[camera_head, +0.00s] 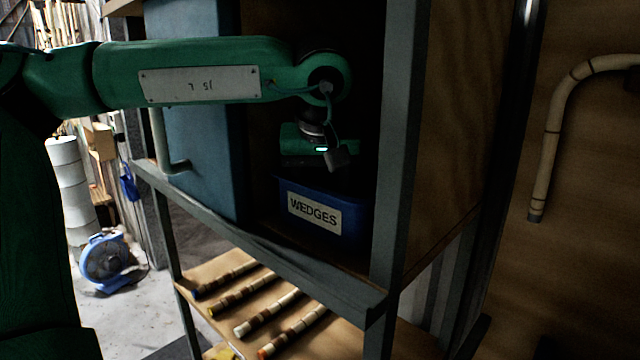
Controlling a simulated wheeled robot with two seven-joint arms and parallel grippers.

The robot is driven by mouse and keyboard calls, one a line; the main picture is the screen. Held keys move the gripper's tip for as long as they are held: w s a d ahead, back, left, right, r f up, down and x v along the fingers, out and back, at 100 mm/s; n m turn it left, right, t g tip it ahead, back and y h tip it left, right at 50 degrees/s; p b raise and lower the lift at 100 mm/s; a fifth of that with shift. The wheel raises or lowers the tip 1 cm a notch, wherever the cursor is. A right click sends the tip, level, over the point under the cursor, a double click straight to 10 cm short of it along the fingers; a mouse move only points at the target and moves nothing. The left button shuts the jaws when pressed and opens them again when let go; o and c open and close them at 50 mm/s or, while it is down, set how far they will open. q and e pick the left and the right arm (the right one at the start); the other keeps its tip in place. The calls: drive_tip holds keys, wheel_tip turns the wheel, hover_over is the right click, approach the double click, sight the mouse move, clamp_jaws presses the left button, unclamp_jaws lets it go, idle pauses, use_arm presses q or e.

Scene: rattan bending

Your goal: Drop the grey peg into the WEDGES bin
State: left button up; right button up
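The blue WEDGES bin (314,218) stands inside the dark cabinet, with a white label on its front. My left arm reaches in from the left, and my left gripper (335,160) is just above the bin's opening, inside the cabinet. A small dark grey piece shows at the gripper's end, but I cannot tell whether it is a finger or the grey peg. The fingertips are lost in shadow, so I cannot see whether they are open or shut. The bin's inside is hidden. My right gripper is out of view.
A blue-grey door (206,140) with a bar handle stands open left of the bin. A grey frame post (402,140) is close on the right. Several banded rods (266,314) lie on the wooden shelf below. A blue fan (104,260) stands on the floor.

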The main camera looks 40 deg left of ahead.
sight(321, 181)
use_arm(q)
drive_tip(key=shift+r, duration=0.25)
drive_tip(key=shift+r+p, duration=0.5)
drive_tip(key=shift+p, duration=0.1)
drive_tip(key=b+v, duration=0.3)
drive_tip(key=v, duration=0.3)
drive_tip(key=shift+s+d+r, duration=0.1)
drive_tip(key=shift+s+d, duration=0.05)
drive_tip(key=shift+d, duration=0.05)
drive_tip(key=shift+s+d+r+b, duration=0.1)
drive_tip(key=shift+s+r+b, duration=0.05)
drive_tip(key=shift+r+b, duration=0.25)
drive_tip(key=shift+r, duration=0.1)
